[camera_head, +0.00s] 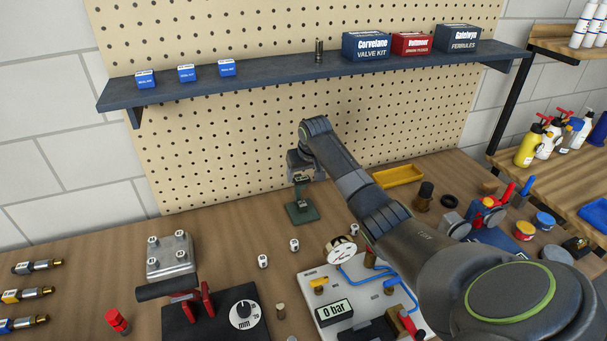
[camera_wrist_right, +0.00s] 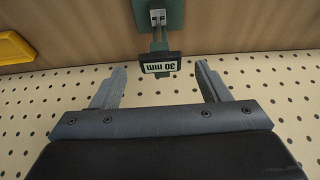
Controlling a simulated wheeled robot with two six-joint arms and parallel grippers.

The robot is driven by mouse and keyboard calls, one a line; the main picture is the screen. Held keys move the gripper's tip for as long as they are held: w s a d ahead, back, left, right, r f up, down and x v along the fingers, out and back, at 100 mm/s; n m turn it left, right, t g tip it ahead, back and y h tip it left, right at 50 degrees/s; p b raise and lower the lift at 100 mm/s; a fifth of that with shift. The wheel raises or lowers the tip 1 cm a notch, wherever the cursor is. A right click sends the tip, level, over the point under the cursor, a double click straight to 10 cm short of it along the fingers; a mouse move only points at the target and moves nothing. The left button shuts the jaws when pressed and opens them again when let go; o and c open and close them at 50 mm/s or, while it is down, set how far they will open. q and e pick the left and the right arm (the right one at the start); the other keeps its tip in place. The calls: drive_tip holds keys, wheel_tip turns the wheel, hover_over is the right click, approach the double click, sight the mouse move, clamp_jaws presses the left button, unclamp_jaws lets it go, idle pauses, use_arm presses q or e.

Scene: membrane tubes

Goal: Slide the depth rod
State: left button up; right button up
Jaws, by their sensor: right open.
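The depth gauge stands on a green base (camera_head: 303,215) at the back of the bench, below the pegboard. In the right wrist view, its slim upright (camera_wrist_right: 158,38) rises from the green base (camera_wrist_right: 173,14), and a small dark-framed readout (camera_wrist_right: 160,65) says 30 mm, upside down. My right gripper (camera_head: 303,178) is over the gauge in the head view and hides its upper part. In the wrist view its two fingers are spread wide and empty (camera_wrist_right: 161,70), one on each side of the readout, with gaps on both sides. My left gripper is not in view.
The pegboard (camera_head: 240,150) rises close behind. A yellow tray (camera_head: 397,176) lies right of the gauge. A white panel (camera_head: 310,282) reading 0 bar, a metal block (camera_head: 170,256) and a dark dial box (camera_head: 215,318) stand in front. Bare bench lies left of the gauge.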

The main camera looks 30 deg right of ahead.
drive_tip(key=shift+x, duration=1.05)
